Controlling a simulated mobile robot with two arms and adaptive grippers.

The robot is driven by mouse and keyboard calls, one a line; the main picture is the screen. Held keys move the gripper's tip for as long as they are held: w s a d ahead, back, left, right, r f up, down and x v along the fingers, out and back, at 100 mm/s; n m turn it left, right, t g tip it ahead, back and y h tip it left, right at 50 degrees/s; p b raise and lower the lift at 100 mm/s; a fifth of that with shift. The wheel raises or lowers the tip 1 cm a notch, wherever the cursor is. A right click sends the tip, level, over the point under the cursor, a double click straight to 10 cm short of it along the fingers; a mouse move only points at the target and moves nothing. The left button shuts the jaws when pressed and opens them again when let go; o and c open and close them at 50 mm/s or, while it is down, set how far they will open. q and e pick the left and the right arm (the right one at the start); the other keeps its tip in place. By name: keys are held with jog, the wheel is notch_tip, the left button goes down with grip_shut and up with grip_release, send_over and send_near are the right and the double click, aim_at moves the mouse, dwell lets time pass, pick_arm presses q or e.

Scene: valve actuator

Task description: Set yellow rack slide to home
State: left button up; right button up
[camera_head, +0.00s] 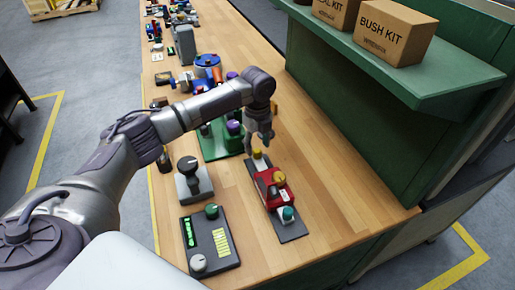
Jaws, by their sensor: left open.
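A red device (267,189) sits on a dark grey base plate (293,233) near the front of the wooden bench. A yellow knob (280,178) stands on the red body. A smaller yellow part (257,154) shows at the plate's far end, and a teal knob (288,213) at its near end. I cannot tell for sure which yellow part is the rack slide. My left gripper (261,143) points down, open, just above or beside the far yellow part; contact is unclear. My right gripper is not in view.
A control box (221,247) with knobs and a grey lever unit (193,184) stand to the left. A green-based device (216,147) is behind my gripper. A green shelf (440,88) with boxes (395,32) overhangs at right. Bench right of the red device is clear.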

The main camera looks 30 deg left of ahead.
aim_at(257, 150)
pick_arm(q)
jog(key=shift+f, duration=1.6)
grip_shut()
